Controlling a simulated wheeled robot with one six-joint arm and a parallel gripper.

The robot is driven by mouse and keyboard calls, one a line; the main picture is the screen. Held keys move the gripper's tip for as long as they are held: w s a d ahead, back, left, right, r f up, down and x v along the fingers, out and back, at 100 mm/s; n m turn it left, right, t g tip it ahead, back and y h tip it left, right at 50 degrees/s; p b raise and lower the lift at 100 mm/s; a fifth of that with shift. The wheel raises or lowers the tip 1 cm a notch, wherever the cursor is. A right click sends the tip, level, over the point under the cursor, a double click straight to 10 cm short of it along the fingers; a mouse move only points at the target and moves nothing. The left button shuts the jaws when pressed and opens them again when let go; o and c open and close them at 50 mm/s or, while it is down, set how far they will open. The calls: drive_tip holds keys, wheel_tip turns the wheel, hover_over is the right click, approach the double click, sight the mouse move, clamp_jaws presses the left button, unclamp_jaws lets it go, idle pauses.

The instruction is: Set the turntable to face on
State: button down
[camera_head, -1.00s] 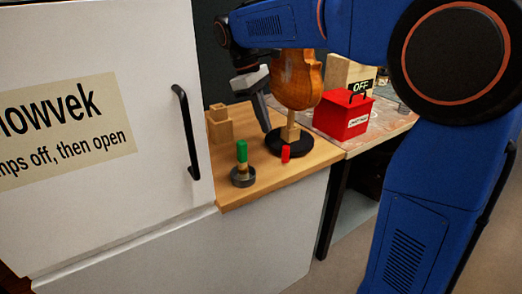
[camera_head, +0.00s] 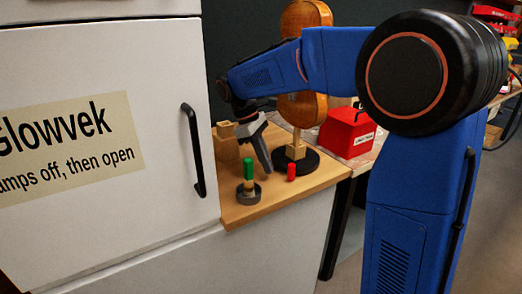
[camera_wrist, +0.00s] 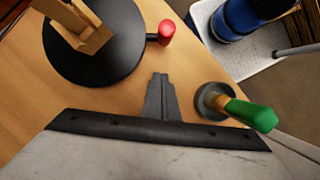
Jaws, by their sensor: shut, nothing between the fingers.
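The turntable is a black disc (camera_head: 308,164) on the wooden bench top, and it also shows in the wrist view (camera_wrist: 95,68). A short lever with a red knob (camera_head: 291,171) sticks out from its near side; the red knob is right of the disc in the wrist view (camera_wrist: 166,29). A wooden post (camera_head: 296,149) on the disc holds an orange-brown violin body (camera_head: 306,108), partly hidden by my arm. My gripper (camera_head: 267,168) is shut and empty, low at the disc's left. Its fingertips (camera_wrist: 158,78) look apart from disc and knob.
A green-handled peg in a round grey base (camera_head: 248,190) stands near the bench's front edge, close to my gripper. A stepped wooden block (camera_head: 227,142) is behind left. A red box (camera_head: 345,135) stands right of the turntable. A white cabinet door (camera_head: 90,110) with a black handle (camera_head: 193,150) borders the left.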

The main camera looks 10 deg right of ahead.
drive_tip(key=shift+s+d+f, duration=0.15)
drive_tip(key=shift+s+d, duration=0.45)
drive_tip(key=shift+d, duration=0.3)
drive_tip(key=shift+s+d+f, duration=0.1)
drive_tip(key=shift+s+d, duration=0.5)
drive_tip(key=shift+d, duration=0.3)
drive_tip(key=shift+s+d, duration=0.1)
drive_tip(key=shift+d, duration=0.05)
